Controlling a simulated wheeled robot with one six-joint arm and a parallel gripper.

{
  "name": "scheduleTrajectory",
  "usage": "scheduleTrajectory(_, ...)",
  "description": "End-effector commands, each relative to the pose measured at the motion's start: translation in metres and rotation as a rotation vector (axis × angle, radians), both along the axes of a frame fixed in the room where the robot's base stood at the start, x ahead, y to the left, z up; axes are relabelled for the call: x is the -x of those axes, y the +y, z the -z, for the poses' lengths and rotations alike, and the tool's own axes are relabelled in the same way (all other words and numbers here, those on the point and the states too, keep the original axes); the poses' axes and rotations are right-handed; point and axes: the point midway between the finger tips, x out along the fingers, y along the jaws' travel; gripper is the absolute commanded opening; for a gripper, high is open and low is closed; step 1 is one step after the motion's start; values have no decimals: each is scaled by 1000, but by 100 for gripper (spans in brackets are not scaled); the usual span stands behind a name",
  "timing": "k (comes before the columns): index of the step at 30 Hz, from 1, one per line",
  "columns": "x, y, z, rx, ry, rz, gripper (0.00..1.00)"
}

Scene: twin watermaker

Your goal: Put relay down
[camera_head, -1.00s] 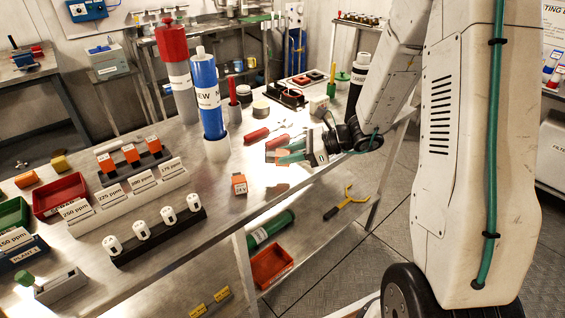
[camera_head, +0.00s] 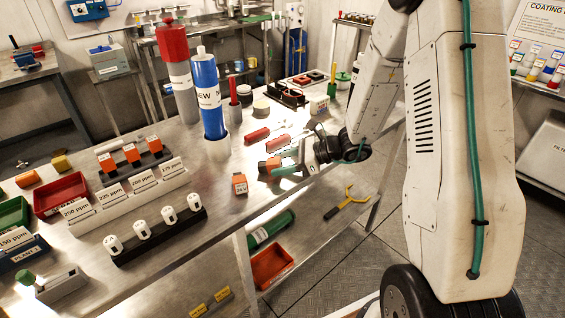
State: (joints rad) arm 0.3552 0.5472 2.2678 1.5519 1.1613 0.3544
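My gripper (camera_head: 278,164) is low over the right part of the steel table, its green fingers pointing left. An orange relay (camera_head: 268,166) is at the fingertips, low over or on the tabletop; I cannot tell if the fingers press on it. Another orange relay (camera_head: 239,184), marked with a white label, stands on the table to the left, apart from my gripper. More orange relays (camera_head: 132,153) sit in a dark rack (camera_head: 152,161) at the left.
A red-handled tool (camera_head: 257,135) lies behind my gripper. White parts on a black holder (camera_head: 160,238) are near the front edge. Bare tabletop lies in front of my gripper.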

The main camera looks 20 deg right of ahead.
Motion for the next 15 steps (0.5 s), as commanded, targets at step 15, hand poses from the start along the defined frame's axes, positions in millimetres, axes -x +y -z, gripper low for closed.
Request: scheduleTrajectory(15,13,-28,-16,1,-2,5,54)
